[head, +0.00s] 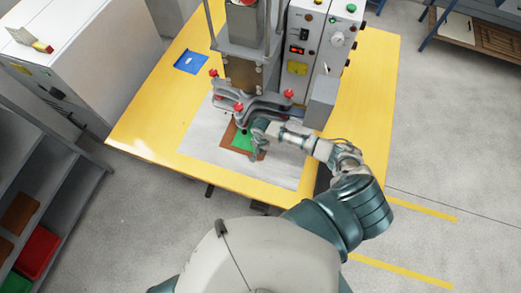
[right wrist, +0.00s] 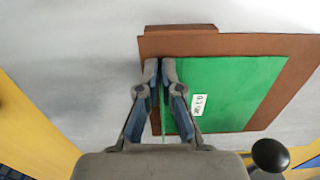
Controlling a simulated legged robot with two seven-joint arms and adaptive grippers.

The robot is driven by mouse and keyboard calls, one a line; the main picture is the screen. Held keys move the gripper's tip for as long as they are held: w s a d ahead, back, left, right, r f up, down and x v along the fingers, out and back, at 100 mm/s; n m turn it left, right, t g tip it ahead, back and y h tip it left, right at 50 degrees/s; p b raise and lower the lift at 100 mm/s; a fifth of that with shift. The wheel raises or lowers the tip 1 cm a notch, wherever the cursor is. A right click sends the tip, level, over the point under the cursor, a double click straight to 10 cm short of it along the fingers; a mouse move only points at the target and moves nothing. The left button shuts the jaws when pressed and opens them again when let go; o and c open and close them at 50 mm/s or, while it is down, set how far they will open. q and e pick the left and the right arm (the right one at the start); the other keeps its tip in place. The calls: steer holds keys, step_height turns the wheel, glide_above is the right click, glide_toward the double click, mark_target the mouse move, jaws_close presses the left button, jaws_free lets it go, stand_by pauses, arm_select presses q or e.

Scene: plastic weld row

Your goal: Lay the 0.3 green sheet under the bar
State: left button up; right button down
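The green sheet (head: 243,138) lies over a brown board (head: 229,134) on the grey plate, at the front of the press and close under its grey bar (head: 250,104). In the right wrist view the green sheet (right wrist: 225,90) is flat over the brown board (right wrist: 290,50) and bears a white label with small sideways print. My right gripper (right wrist: 162,66) has its fingertips nearly together at the sheet's left edge, with a thin green strip between them. In the head view my right gripper (head: 256,152) is at the sheet's right side. My left gripper is not visible.
The grey plate (head: 200,140) covers the middle of the yellow table (head: 140,128). A blue sheet (head: 190,62) lies at the back left. Red knobs (head: 239,107) stick out on the press. A control box (head: 315,45) stands behind. The plate's left part is clear.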

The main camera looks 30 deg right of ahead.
steer(key=shift+s, duration=0.1)
steer(key=shift+a, duration=0.35)
steer(key=c, duration=1.2)
jaws_free()
steer(key=shift+c, duration=0.2)
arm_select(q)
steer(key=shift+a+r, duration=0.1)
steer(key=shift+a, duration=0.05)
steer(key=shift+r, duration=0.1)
arm_select(e)
steer(key=shift+d, duration=0.2)
